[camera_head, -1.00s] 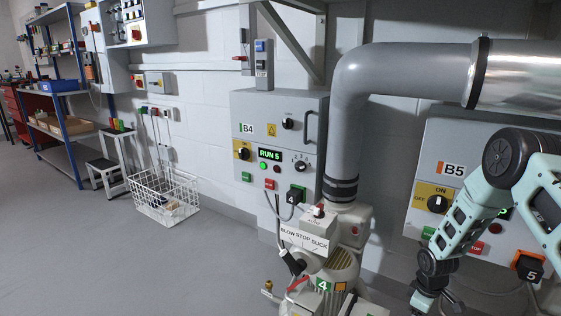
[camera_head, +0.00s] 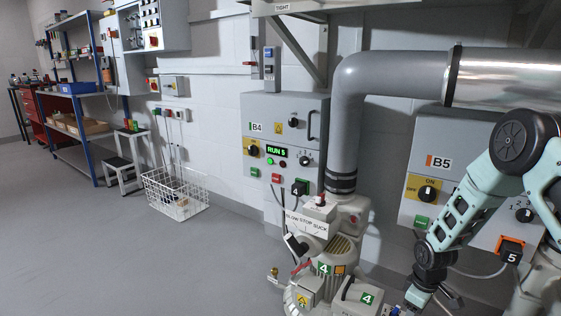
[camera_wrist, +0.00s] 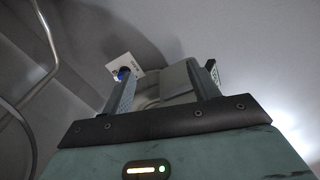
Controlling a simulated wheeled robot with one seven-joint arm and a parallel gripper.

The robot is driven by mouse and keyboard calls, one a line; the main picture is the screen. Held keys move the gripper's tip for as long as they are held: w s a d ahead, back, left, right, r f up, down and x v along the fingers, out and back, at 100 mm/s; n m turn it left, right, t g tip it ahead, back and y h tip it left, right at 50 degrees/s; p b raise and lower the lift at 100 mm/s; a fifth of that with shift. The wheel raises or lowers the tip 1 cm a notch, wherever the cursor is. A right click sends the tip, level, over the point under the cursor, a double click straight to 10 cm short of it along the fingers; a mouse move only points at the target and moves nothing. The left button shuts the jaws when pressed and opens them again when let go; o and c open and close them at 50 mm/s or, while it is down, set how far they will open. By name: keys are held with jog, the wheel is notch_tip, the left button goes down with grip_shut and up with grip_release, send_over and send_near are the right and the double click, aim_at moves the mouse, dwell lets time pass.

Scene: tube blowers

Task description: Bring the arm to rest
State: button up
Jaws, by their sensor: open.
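My arm (camera_head: 462,215) shows at the right of the head view, bent at the elbow in front of the B5 control box (camera_head: 440,165). It reaches down toward the bottom edge, right of the blower marked 4 (camera_head: 345,248). The fingertips are not clear in that view. In the wrist view my gripper (camera_wrist: 160,76) is open, with its two dark fingers apart and nothing held between them. A pale rounded surface and a white card (camera_wrist: 124,68) with a blue knob lie beyond the fingers; I cannot tell whether they touch.
The B4 control box (camera_head: 262,112) reads RUN 5. A thick grey pipe (camera_head: 345,125) rises from the blower and bends right above my arm. A white wire basket (camera_head: 177,195), step stool (camera_head: 122,165) and shelving stand left.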

jog(key=s+a+r, duration=0.4)
jog(key=a+r, duration=0.5)
jog(key=r, duration=0.1)
jog(key=s+a+r, duration=0.5)
jog(key=a+r, duration=0.3)
jog(key=r, duration=0.1)
jog(key=s+a+r, duration=0.3)
jog(key=s+r, duration=0.2)
jog(key=s, duration=0.6)
jog(key=s+a+r, duration=0.2)
jog(key=s+r, duration=0.4)
jog(key=s, duration=0.6)
notch_tip(320, 180, up, 35)
jog(key=p, duration=3.5)
jog(key=shift+w+a+m, duration=0.2)
jog(key=shift+w+m, duration=0.15)
jog(key=shift+m, duration=0.05)
